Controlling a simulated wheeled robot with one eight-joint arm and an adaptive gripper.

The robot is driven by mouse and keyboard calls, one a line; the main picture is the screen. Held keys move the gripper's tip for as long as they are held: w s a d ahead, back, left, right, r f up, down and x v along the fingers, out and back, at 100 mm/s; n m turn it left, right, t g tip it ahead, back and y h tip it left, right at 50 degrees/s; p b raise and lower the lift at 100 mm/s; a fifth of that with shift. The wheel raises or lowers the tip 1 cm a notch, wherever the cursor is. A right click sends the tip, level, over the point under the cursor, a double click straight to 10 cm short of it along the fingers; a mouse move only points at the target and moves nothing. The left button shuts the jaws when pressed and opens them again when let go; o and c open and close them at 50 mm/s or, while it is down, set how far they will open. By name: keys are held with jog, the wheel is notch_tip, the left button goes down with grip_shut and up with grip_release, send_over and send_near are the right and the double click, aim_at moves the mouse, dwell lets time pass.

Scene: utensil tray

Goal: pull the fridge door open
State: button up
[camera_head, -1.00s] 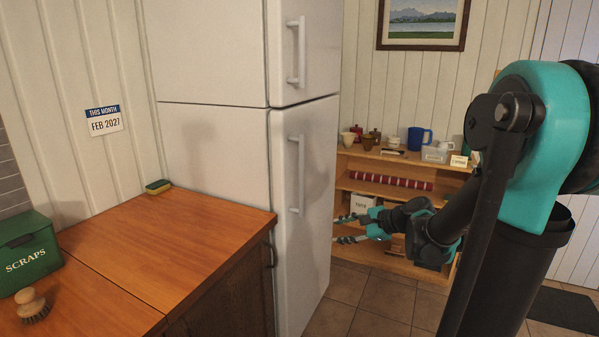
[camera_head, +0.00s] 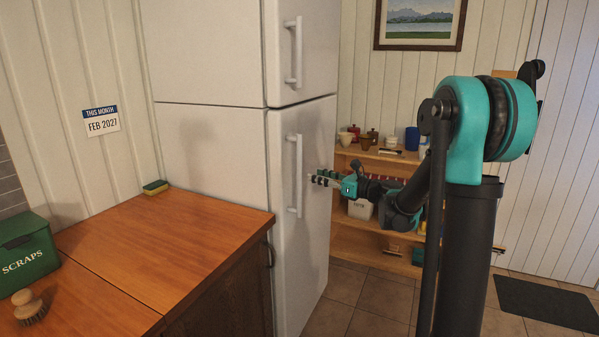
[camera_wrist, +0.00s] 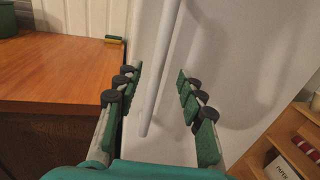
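The white fridge has a lower door (camera_head: 313,235) that stands shut, with a vertical white bar handle (camera_head: 296,176) near its left edge. My gripper (camera_head: 318,179) is just right of this handle in the head view, fingers toward it. In the wrist view the handle (camera_wrist: 163,70) runs between the two open fingers of my gripper (camera_wrist: 158,95), nearer the left finger; I see no clear contact. The upper door (camera_head: 305,50) is shut too, with its own handle (camera_head: 293,52).
A wooden counter (camera_head: 150,245) stands left of the fridge, bearing a green scraps box (camera_head: 27,255), a brush (camera_head: 28,305) and a sponge (camera_head: 155,187). A wooden shelf (camera_head: 375,240) with cups stands behind my arm. Tiled floor is free before the fridge.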

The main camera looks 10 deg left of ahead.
jog(key=x, duration=0.8)
jog(key=shift+w+a, duration=0.2)
jog(key=shift+a, duration=0.1)
jog(key=shift+c, duration=0.2)
grip_shut()
